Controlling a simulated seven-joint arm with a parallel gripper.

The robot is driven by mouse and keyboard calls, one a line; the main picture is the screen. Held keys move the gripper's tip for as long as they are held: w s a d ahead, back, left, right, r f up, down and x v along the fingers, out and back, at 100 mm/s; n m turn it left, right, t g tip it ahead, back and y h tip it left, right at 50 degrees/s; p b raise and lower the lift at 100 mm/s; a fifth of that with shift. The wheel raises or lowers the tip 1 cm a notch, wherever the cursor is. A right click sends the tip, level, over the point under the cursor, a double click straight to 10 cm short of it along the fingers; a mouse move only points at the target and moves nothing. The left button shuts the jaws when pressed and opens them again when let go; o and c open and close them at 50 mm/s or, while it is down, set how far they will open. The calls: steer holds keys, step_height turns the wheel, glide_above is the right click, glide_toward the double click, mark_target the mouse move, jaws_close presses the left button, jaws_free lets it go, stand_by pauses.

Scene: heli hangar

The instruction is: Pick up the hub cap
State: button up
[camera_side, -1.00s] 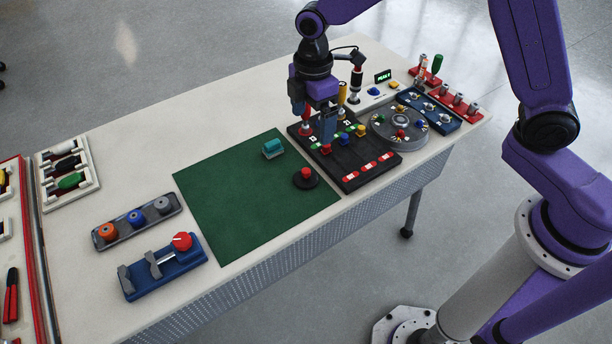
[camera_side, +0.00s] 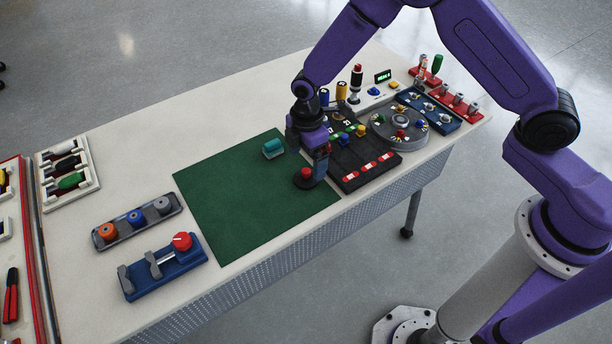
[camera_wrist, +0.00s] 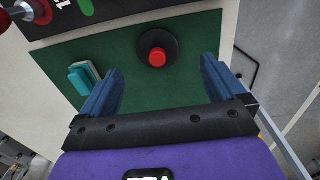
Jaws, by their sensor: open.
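The hub cap (camera_side: 307,183) is a black disc with a red knob on top. It lies on the green mat (camera_side: 240,205) near the mat's right edge, and in the wrist view it shows upper centre (camera_wrist: 158,50). My gripper (camera_side: 311,168) is right at the hub cap in the side view, pointing down and partly covering it. In the wrist view its two blue fingers are spread wide with nothing between them (camera_wrist: 161,68). The knob appears just beyond the fingertips, roughly centred between them; I cannot tell the exact height gap.
A teal block (camera_side: 273,148) lies on the mat, left of my gripper. A black board (camera_side: 365,160) with coloured knobs stands close on the right, with a grey round dial (camera_side: 400,132) beyond it. A blue fixture (camera_side: 162,267) stands at the left. The mat's left part is clear.

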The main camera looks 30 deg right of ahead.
mark_target(306, 170)
steer(key=shift+w+f, duration=0.15)
steer(key=shift+f, duration=2.6)
steer(key=c, duration=1.1)
steer(key=shift+c, duration=0.2)
steer(key=shift+r, duration=0.2)
